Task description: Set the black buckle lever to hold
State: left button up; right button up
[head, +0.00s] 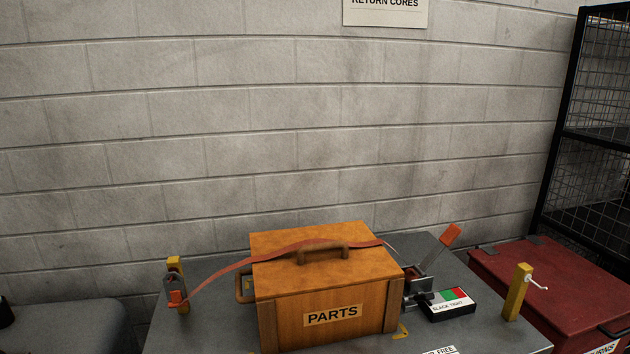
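A buckle (418,289) sits at the right side of the wooden PARTS box (290,318). Its lever (437,257) looks grey with an orange grip (450,235) and stands raised, tilted up to the right. A red-orange strap (222,277) runs from an orange-ended fitting (177,298) on the left, over the box lid beside its brown handle, to the buckle side. A black indicator box (448,305) with green and red patches and a small white label, ending in TIGHT, lies right of the buckle. Neither of my grippers is in view.
The grey table top (220,335) carries the box. Yellow posts stand at its left (174,265) and right (517,292), the right one with a white hook. A dark red chest (560,285) and a black mesh rack (598,130) are at right; a block wall is behind.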

aim_at(427, 297)
jog(key=u, duration=0.1)
jog(key=k, duration=0.35)
jog(key=z, duration=0.75)
jog(key=i, duration=0.8)
jog(key=u, duration=0.1)
jog(key=k, duration=1.6)
jog(key=z, duration=0.8)
jog(key=i, duration=1.4)
jog(key=u, duration=1.1)
jog(key=i, duration=0.9)
jog(key=u, duration=0.2)
